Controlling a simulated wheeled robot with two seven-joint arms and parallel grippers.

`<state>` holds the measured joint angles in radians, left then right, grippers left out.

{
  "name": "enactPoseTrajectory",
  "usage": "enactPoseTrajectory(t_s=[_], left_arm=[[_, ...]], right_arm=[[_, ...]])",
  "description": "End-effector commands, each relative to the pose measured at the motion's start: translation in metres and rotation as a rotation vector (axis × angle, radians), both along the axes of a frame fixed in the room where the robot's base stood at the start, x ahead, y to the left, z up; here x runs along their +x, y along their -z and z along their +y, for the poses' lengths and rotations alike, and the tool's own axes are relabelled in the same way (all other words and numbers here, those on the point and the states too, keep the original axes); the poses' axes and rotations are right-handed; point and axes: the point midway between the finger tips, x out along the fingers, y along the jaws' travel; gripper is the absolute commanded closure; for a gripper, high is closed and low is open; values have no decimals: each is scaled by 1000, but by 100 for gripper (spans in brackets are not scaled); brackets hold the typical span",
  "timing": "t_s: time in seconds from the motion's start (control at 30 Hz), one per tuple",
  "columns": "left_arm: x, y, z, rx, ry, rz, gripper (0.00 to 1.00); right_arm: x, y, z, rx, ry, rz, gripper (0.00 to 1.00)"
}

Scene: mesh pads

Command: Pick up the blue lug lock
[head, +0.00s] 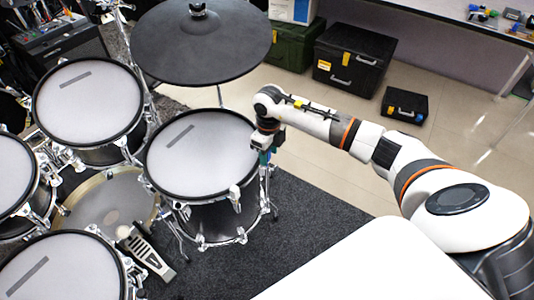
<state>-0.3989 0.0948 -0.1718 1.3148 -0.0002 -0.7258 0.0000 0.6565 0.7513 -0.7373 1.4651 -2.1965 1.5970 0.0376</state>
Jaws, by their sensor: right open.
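My right gripper (264,150) points down at the right rim of the middle mesh drum (200,152). It is open, and its fingers are small and partly hidden by the wrist. A small blue-green patch shows at the fingertips, just outside the drum rim. I cannot tell whether this patch is the blue lug lock or part of the gripper. No other lug lock can be made out clearly on the drum rims. My left gripper is not in view.
A black cymbal pad (200,45) stands behind the middle drum. More mesh drums, such as the upper left one (88,100), fill the left side. A pedal (146,252) stands on the dark carpet (300,225). Black cases (352,62) stand on the floor behind my right arm.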

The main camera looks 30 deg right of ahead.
Motion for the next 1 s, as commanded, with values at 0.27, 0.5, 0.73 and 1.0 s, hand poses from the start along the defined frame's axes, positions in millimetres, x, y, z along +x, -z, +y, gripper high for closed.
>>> enactPoseTrajectory(t_s=[0.27,0.5,0.73,1.0], left_arm=[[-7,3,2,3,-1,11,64],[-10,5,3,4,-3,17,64],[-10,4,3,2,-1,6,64],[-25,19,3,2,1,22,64]], right_arm=[[0,0,0,0,0,0,100],[0,-1,0,0,0,0,100],[1,-27,0,-1,-2,-4,100],[1,-80,-1,-1,0,-4,100]])
